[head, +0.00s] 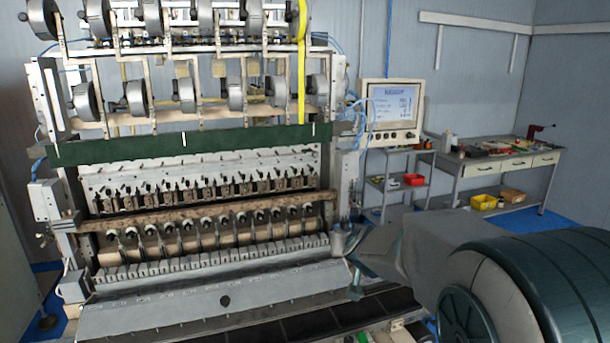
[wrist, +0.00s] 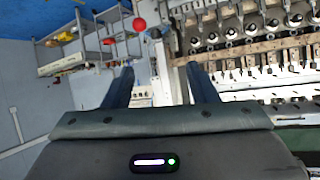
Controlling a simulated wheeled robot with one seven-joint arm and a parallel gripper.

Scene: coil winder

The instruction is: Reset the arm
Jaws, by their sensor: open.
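My gripper (head: 358,264) is in front of the right end of the coil winder (head: 210,255), at about the height of its lower front ledge. My arm reaches in from the right of the head view. In the wrist view, which looks turned over, the two dark fingers of my gripper (wrist: 161,88) stand well apart with nothing held between them. The winder's row of spindles (wrist: 250,30) shows beyond the right finger. From these views I cannot tell the exact gap between my gripper and the winder.
A control screen (head: 391,110) is mounted right of the winder. A round red thing (wrist: 139,24) shows beyond the fingers. Blue floor is open at the far right.

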